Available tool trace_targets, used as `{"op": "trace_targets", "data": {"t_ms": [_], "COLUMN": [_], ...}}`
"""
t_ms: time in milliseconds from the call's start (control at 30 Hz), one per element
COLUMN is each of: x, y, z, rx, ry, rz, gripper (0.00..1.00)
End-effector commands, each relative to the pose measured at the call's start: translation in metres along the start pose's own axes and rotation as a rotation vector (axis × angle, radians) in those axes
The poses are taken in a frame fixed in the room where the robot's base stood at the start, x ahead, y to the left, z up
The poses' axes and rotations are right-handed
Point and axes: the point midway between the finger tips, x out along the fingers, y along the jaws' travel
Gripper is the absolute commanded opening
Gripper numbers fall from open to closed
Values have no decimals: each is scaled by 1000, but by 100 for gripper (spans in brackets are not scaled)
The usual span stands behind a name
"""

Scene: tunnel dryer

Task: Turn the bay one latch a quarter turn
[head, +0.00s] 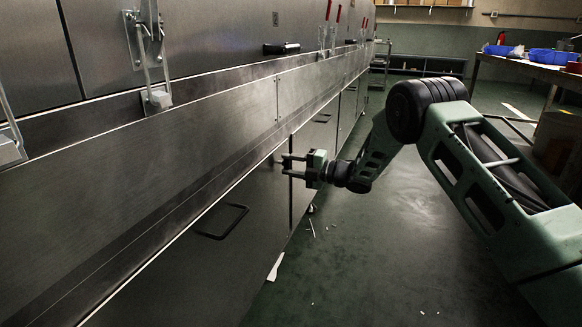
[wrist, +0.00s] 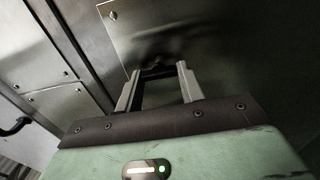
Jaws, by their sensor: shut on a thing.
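My gripper (head: 286,165) reaches left to the steel dryer front, beside the top corner of a lower door panel (head: 215,250). In the wrist view my gripper (wrist: 158,76) has its two fingers apart, with a small dark bar, seemingly the bay one latch (wrist: 158,71), between their tips. The gripper is shut on it. The latch is mostly hidden by the fingers in the head view. Its exact angle is hard to tell.
The lower door has a black handle (head: 222,221). Toggle clamps (head: 150,60) with red grips line the upper doors. A table with blue bins (head: 553,57) stands at the back right. Paper scraps (head: 275,267) lie on the otherwise open floor beside the dryer.

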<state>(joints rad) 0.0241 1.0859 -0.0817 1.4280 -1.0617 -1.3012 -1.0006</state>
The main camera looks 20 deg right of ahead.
Motion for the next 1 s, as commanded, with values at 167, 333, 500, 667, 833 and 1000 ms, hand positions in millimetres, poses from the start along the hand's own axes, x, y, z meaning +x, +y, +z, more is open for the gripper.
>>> {"op": "trace_targets", "data": {"t_ms": [167, 333, 500, 667, 833, 1000], "x": [0, 0, 0, 0, -3, -25], "y": [-1, -1, -1, -1, 0, 3], "z": [0, 0, 0, 0, 0, 1], "rx": [-8, -7, -7, -6, -6, -3], "ry": [0, 0, 1, 1, 0, -3], "rz": [-2, -2, -2, -1, -1, -3], "gripper": [15, 15, 60, 60, 60, 60]}}
